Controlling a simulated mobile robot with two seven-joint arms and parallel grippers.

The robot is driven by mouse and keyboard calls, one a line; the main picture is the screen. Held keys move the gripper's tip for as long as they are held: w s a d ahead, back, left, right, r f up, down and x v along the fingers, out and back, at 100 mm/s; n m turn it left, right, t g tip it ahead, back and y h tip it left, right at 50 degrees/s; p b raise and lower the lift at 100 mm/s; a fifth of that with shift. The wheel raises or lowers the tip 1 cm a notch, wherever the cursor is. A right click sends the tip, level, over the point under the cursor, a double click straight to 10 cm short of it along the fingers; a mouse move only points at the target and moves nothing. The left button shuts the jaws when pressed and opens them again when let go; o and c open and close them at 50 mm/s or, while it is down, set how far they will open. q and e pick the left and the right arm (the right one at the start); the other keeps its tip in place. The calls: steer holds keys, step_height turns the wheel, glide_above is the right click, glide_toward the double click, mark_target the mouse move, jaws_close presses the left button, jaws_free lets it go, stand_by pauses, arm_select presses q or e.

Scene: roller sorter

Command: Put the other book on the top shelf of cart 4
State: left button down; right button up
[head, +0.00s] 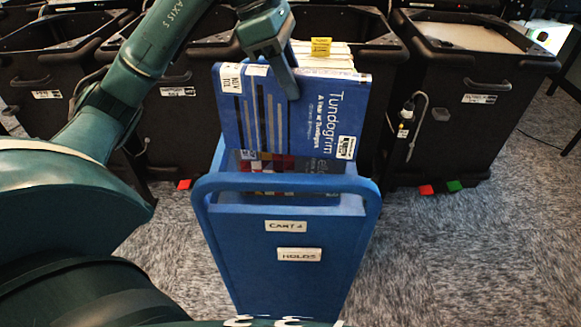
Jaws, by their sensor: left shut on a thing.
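A blue book (265,125) titled "Tundogrim" is upright, with its cover facing me, over the far part of the blue cart (240,245). My left gripper (288,80) comes down from above and is shut on the top edge of this book. One finger shows in front of the cover; the other is hidden. The cart's front plates read "Cart 4" and "Holds". A dark item with coloured squares (280,166) shows inside the cart, below the blue book. Whether the blue book touches it or the shelf I cannot tell. My right gripper is not in view.
Several black bins stand in a row behind the cart, including one at the right (460,130). Pale items with a yellow label (321,47) show behind the held book. The cart's blue handle rail (285,183) rises at its near side. Carpet lies open at the right.

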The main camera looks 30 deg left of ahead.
mark_target(264, 118)
arm_select(q)
step_height(264, 118, down, 19)
steer(key=shift+f+b, duration=0.15)
steer(key=shift+b, duration=0.4)
steer(key=c, duration=1.5)
jaws_free()
steer(key=shift+f, duration=0.25)
steer(key=shift+c, duration=0.2)
steer(key=shift+o, duration=0.9)
steer(key=shift+r, duration=0.1)
steer(key=v, duration=1.2)
steer(key=shift+a+r, duration=0.1)
steer(key=shift+r, duration=0.05)
